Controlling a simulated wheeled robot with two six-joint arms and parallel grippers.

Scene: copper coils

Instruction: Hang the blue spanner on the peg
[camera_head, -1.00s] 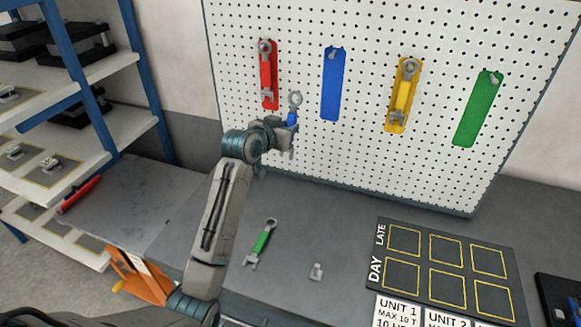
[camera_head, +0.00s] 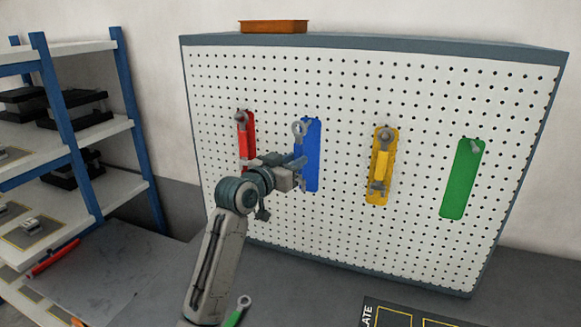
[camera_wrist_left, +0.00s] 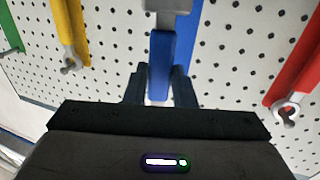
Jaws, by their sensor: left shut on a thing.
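My left gripper (camera_head: 294,174) is shut on the handle of the blue spanner (camera_head: 299,152). It holds the spanner upright, grey ring end up, in front of the left edge of the blue marked strip (camera_head: 313,165) on the pegboard. The ring covers the area near the strip's top, where the peg is hard to make out. I cannot tell whether ring and peg touch. In the left wrist view the blue handle (camera_wrist_left: 162,55) stands between the fingers (camera_wrist_left: 160,88). My right gripper is not in view.
A red spanner (camera_head: 242,130) and a yellow spanner (camera_head: 384,160) hang on the pegboard (camera_head: 350,100) either side. The green strip (camera_head: 462,180) is bare. A green spanner (camera_head: 237,312) lies on the bench (camera_head: 290,290). Shelves (camera_head: 95,130) stand at left.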

